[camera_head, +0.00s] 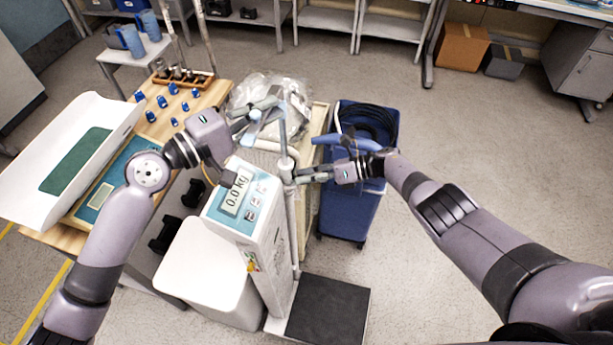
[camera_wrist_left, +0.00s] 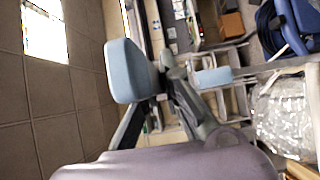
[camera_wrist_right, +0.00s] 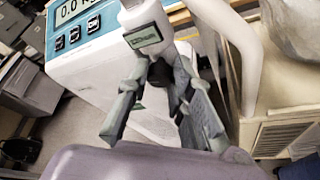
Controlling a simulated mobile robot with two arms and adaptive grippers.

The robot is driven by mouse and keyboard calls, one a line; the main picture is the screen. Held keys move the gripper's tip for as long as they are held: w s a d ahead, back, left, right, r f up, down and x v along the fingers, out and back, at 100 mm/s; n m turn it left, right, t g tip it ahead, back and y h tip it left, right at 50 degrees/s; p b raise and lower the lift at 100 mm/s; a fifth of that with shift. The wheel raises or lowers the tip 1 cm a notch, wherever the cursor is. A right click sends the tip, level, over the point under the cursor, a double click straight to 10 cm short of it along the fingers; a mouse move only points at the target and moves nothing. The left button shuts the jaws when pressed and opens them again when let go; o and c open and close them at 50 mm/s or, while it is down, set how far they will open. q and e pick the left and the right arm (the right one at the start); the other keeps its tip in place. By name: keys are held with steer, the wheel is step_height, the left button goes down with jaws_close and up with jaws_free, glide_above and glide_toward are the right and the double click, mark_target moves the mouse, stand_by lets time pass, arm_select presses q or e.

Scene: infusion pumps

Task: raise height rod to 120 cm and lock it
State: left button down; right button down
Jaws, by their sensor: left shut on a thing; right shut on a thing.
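The height rod (camera_head: 284,128) stands upright on the column of a scale (camera_head: 243,200) whose display reads 0.0 kg. My left gripper (camera_head: 262,108) is shut on the light-blue headpiece at the top of the rod. The headpiece (camera_wrist_left: 131,72) also shows large in the left wrist view. My right gripper (camera_head: 302,177) is lower, at the collar on the column, shut on the dark lock knob (camera_wrist_right: 160,74). The fingers partly hide the knob. A small greenish display (camera_wrist_right: 143,36) sits on the white collar above it; its reading is too small to tell.
A wooden table (camera_head: 215,93) on the left carries a white baby scale (camera_head: 105,118) and several blue weights. A blue bin (camera_head: 350,195) and a plastic-covered item (camera_head: 270,90) stand close behind the column. The black scale platform (camera_head: 328,308) is empty.

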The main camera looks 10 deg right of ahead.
steer(key=shift+d, duration=0.1)
steer(key=c, duration=1.4)
jaws_free()
steer(key=v, duration=1.2)
steer(key=shift+f, duration=0.1)
